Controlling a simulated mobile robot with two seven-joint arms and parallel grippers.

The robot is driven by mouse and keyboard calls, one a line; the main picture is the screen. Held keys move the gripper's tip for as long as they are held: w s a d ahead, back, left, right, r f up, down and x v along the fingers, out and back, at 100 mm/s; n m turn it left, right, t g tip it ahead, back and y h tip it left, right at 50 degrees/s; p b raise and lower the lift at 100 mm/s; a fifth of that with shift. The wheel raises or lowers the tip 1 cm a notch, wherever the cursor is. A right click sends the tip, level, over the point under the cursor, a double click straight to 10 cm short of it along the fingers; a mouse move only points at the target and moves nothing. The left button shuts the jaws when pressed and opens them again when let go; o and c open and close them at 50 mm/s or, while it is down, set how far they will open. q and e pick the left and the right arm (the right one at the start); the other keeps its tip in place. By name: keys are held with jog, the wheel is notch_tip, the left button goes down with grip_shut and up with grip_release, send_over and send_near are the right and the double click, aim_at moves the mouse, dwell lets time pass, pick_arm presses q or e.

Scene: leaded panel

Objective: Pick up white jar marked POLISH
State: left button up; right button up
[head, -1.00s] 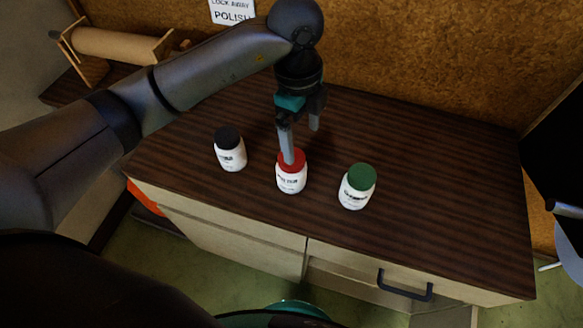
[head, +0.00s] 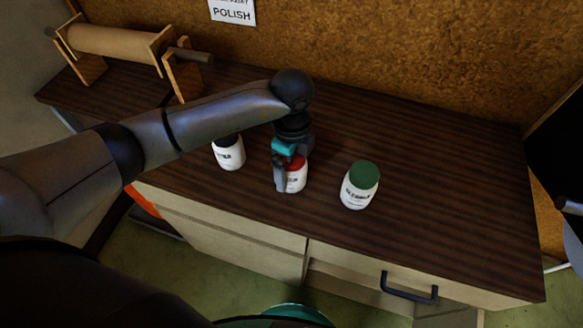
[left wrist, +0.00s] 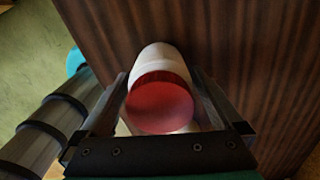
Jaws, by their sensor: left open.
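Three white jars stand upright on the cabinet top: one with a black lid (head: 229,156), one with a red lid (head: 296,178), and one with a green lid (head: 359,188). Their label words are too small to read surely, so I cannot tell which is marked POLISH. My left gripper (head: 287,184) points down over the red-lidded jar, open, with a finger on either side of it. In the left wrist view the red lid (left wrist: 160,106) lies between the two spread fingers. The gripper and arm partly hide the red-lidded and black-lidded jars. My right gripper is not in view.
The dark wood cabinet top (head: 440,225) is clear to the right of the jars. A paper roll on a wooden stand (head: 110,45) is at the back left. A sign with POLISH (head: 232,12) hangs on the cork wall. A drawer handle (head: 408,290) is at the front.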

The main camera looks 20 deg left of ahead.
pick_arm(q)
notch_tip(320, 180, down, 2)
jog(key=shift+f, duration=0.2)
jog(key=shift+w+r, duration=0.1)
jog(key=c, duration=1.5)
jog(key=shift+r, duration=0.1)
jog(key=shift+c, duration=0.2)
